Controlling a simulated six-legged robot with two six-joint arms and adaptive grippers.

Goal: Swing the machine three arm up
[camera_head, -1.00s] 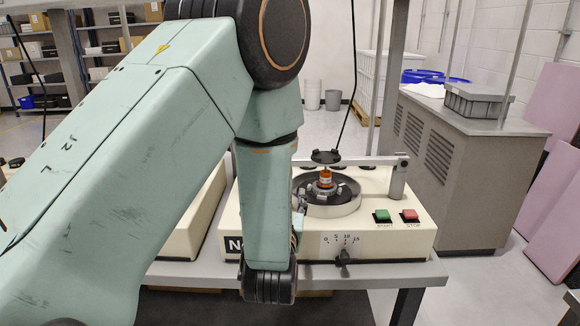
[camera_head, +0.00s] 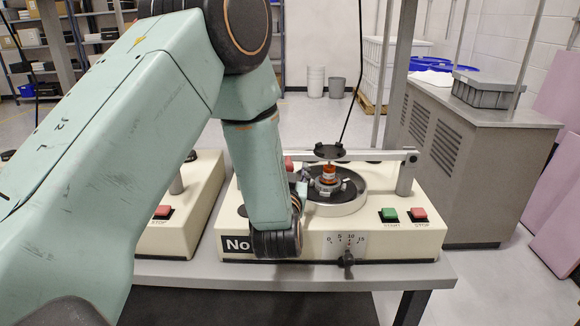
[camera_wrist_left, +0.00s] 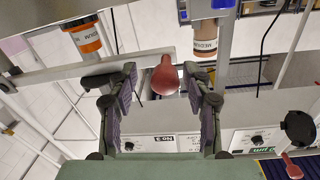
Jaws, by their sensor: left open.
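Machine three (camera_head: 370,240) is a cream box with a START/STOP button pair and a dial; its label is partly covered in the head view, and reads No 3 upside down in the left wrist view (camera_wrist_left: 178,143). Its grey arm (camera_head: 372,156) lies about level from a post at right, over an orange bottle (camera_head: 329,174) in a round dark bowl. The arm's red knob (camera_head: 288,163) shows just past my forearm. In the left wrist view, my left gripper (camera_wrist_left: 163,92) is open, with the red knob (camera_wrist_left: 165,76) between its fingers; contact cannot be told. My right gripper is out of view.
Another cream machine (camera_head: 175,225) stands close at left on the same grey bench (camera_head: 380,274). A grey cabinet (camera_head: 470,170) stands at right. My own left arm hides the left part of machine three. Bins stand on the floor behind.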

